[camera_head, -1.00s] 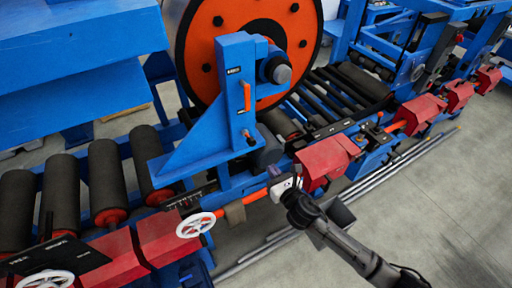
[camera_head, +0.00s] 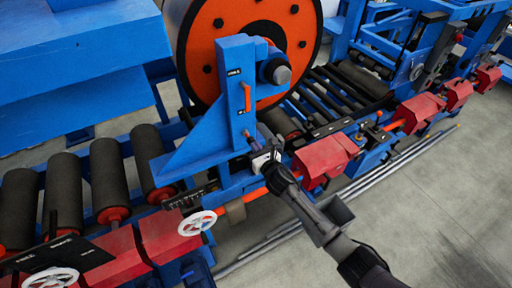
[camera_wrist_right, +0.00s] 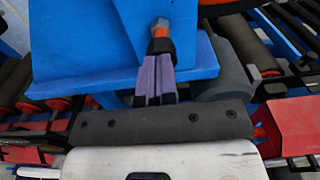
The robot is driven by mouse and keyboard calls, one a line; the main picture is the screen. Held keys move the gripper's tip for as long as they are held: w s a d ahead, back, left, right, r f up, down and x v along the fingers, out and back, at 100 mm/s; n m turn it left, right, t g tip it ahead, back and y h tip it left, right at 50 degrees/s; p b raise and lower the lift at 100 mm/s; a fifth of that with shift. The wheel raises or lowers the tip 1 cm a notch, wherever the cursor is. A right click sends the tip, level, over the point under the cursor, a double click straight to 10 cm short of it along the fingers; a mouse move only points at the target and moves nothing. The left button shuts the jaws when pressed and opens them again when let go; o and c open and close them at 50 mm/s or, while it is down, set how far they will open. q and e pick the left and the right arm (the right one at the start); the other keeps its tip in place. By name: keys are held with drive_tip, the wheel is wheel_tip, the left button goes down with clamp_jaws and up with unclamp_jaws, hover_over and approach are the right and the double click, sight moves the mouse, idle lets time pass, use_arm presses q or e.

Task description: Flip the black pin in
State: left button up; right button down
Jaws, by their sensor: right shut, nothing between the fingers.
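The black pin (camera_head: 248,137) sticks out low on the blue upright bracket (camera_head: 232,90), below an orange handle. In the right wrist view, a black part with an orange end (camera_wrist_right: 160,38) stands on the blue bracket just beyond my fingertips; I take it to be the same pin. My right gripper (camera_head: 257,149) is in front of the bracket's lower part, close to the pin. In the wrist view its two purple-grey fingers (camera_wrist_right: 155,75) are together with nothing between them. Whether the fingertips touch the pin I cannot tell. My left gripper is out of view.
A large orange-faced drum (camera_head: 290,28) stands behind the bracket. Dark rollers (camera_head: 108,175) lie at left. A white handwheel (camera_head: 197,223) and red blocks (camera_head: 325,158) line the front edge. The grey floor (camera_head: 440,200) at right is open.

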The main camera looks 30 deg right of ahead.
drive_tip(key=shift+w, duration=0.1)
drive_tip(key=w+b, duration=0.1)
drive_tip(key=w, duration=0.1)
drive_tip(key=shift+w+b, duration=0.35)
drive_tip(key=shift+b, duration=0.05)
drive_tip(key=shift+f, duration=0.15)
drive_tip(key=shift+d, duration=0.1)
drive_tip(key=shift+f, duration=0.15)
drive_tip(key=shift+s, duration=0.15)
